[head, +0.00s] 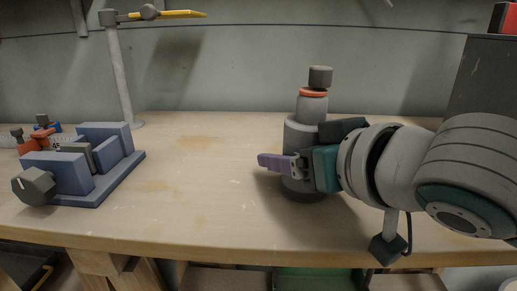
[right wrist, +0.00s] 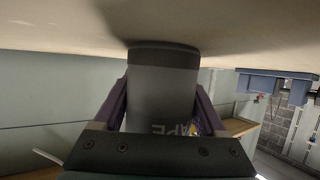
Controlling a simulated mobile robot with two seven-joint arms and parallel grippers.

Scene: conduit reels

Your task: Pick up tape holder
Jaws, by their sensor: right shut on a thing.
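The tape holder (head: 300,132) is a grey cylinder with a narrower neck, an orange ring and a dark cap on top. It stands upright at the middle right of the workbench in the head view; I cannot tell if its base touches the wood. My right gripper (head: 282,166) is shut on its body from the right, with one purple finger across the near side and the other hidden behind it. In the right wrist view the holder (right wrist: 160,88), with part of a "TAPE" label, sits between both purple fingers. My left gripper is not in view.
A blue vise-like fixture (head: 120,176) with a dark knob sits on the left of the workbench (head: 200,215). A grey lamp post (head: 119,75) with a yellow arm stands behind it. A dark box (head: 485,80) is at the back right. The bench middle is clear.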

